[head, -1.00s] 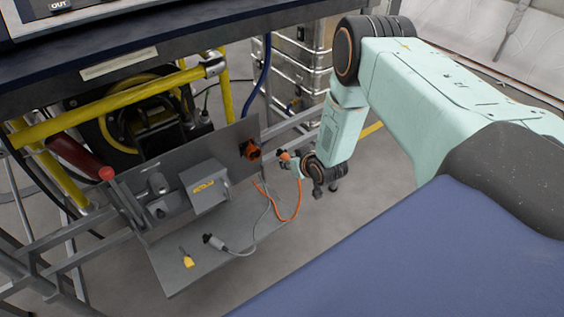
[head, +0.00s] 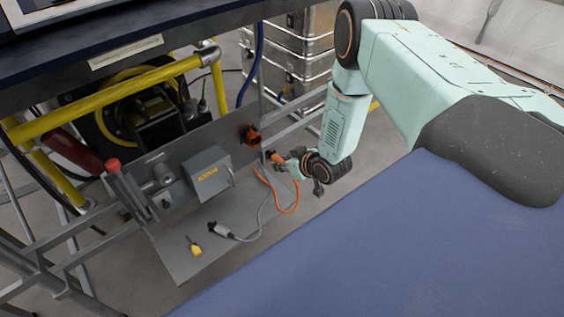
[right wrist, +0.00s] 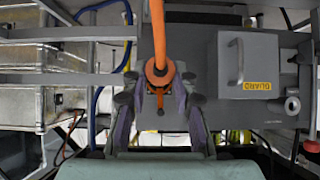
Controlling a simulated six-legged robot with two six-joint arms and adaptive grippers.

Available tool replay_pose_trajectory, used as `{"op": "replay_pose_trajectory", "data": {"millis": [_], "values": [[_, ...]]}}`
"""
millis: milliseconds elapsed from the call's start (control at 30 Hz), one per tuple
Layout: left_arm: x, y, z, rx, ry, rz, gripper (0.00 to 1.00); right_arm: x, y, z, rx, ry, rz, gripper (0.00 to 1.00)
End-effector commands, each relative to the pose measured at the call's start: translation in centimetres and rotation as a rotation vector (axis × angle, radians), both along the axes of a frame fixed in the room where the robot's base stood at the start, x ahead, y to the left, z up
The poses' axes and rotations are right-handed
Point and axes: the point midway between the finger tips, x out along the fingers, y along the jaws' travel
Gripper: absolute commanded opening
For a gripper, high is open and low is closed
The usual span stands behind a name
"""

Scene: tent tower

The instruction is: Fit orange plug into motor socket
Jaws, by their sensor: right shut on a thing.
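The orange motor socket (head: 250,136) sits on the upright grey panel, right of the grey guard box. My right gripper (head: 281,160) is shut on the orange plug (head: 272,155), just right of and slightly below the socket, with a small gap in the head view. In the right wrist view the plug (right wrist: 160,74) sits between the fingers, its orange cable running up out of the picture. Orange and dark parts show just past the plug, but I cannot tell whether plug and socket touch. My left gripper is not in view.
The grey guard box (head: 208,174) stands out from the panel. A grey connector (head: 220,230) on a grey cable and a yellow tag (head: 196,247) lie on the lower shelf (head: 180,265). Metal rails run beside the socket. Silver cases (head: 305,60) stand behind.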

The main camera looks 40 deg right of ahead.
Motion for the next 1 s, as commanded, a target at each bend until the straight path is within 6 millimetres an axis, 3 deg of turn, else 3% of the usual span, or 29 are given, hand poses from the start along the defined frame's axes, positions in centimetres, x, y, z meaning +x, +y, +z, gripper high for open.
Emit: {"op": "replay_pose_trajectory", "data": {"millis": [167,700,1000], "values": [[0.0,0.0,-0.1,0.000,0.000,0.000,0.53,0.4,-0.1,0.0,0.001,-0.002,0.001,0.00],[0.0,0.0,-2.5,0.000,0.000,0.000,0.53,4.7,0.3,-0.1,0.000,-0.003,0.001,0.00],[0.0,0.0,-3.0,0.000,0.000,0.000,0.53,5.8,0.5,0.0,0.001,-0.001,0.001,0.00]]}}
